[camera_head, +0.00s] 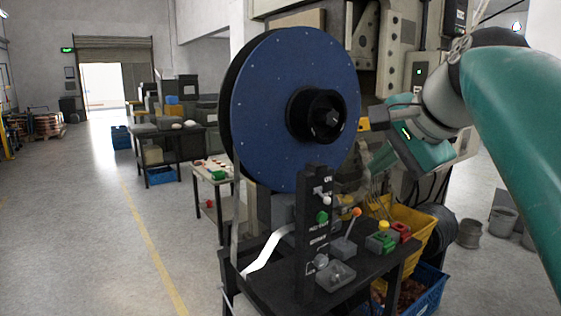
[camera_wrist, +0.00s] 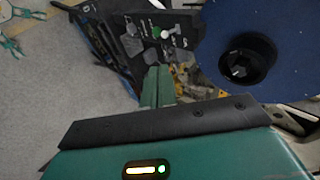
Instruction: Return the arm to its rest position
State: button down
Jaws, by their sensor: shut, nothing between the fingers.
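My teal and grey arm (camera_head: 510,130) reaches in from the right in the head view, raised and bent. My gripper (camera_head: 378,160) hangs at its end, just right of the large blue reel (camera_head: 270,100) and above the cluttered machine table. In the wrist view my gripper (camera_wrist: 158,72) shows its two green fingers side by side, shut with nothing between them. The blue reel (camera_wrist: 285,30) with its black hub fills the upper right there. The fingers look apart from the reel and the controls.
A black control post (camera_head: 316,225) with knobs and levers stands below the reel. A yellow bin (camera_head: 415,225) and a blue crate (camera_head: 425,290) sit below my gripper. A machine (camera_head: 350,50) stands behind. Open floor (camera_head: 90,240) lies left.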

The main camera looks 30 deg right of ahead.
dwell(0.4)
jog(key=w+a+f+n+g+y, duration=0.1)
jog(key=w+a+f+n, duration=0.25)
jog(key=a+f, duration=0.35)
jog(key=w+a+f+n+g+y, duration=0.1)
jog(key=w+a+f+n, duration=0.1)
jog(key=a+f+n, duration=0.45)
jog(key=s+a+f+n, duration=0.2)
jog(key=a+f+n, duration=0.2)
jog(key=f, duration=0.5)
jog(key=s+a+f+n+g, duration=0.1)
jog(key=a+f+n, duration=0.3)
jog(key=a+f, duration=0.4)
jog(key=shift+s+f, duration=0.35)
jog(key=shift+s, duration=0.25)
jog(key=shift+a, duration=0.1)
